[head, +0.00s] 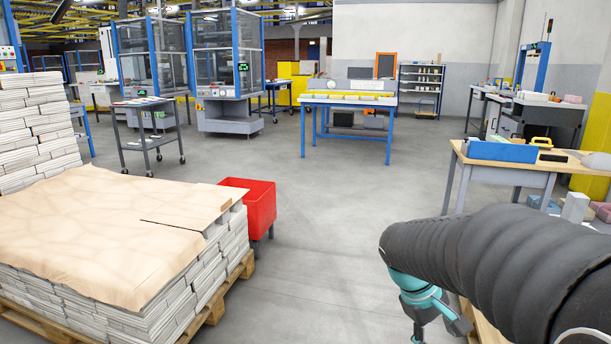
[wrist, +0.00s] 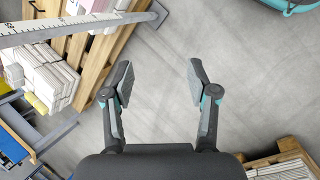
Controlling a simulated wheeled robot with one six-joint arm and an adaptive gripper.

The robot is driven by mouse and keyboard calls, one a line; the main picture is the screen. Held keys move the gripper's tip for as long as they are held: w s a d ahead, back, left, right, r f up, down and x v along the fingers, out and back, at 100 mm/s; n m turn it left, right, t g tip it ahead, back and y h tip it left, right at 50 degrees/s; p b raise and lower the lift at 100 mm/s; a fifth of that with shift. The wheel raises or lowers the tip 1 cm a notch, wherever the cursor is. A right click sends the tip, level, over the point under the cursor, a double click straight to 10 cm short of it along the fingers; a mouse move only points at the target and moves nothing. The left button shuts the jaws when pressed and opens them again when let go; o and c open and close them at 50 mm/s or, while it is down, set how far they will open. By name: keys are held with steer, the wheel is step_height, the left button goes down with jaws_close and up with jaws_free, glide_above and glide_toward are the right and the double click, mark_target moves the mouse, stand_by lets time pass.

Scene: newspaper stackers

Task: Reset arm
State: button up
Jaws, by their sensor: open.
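My gripper (wrist: 158,84) shows in the wrist view with its two fingers spread apart. It is open and nothing is between the fingers; bare grey floor shows beyond them. In the head view my arm, in a black ribbed sleeve, reaches in from the right edge.
A pallet stack under brown paper (head: 110,225) fills the left front, with a red bin (head: 262,205) behind it. A wooden-topped table (head: 500,152) stands at right. A wooden pallet (wrist: 105,50) with white bundles (wrist: 50,75) shows in the wrist view. The middle floor is clear.

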steer(key=s+a+r+m+t+y, duration=0.2)
steer(key=s+a+t, duration=0.1)
steer(key=s, duration=0.4)
steer(key=s+a+r+m+t+y, duration=0.2)
steer(key=s+a+r+t+y, duration=0.1)
steer(key=s+a, duration=0.3)
steer(key=shift+s+a+r+m, duration=0.2)
steer(key=shift+s+r+m, duration=0.1)
steer(key=shift+s+r, duration=0.05)
steer(key=shift+d, duration=0.1)
stand_by(0.5)
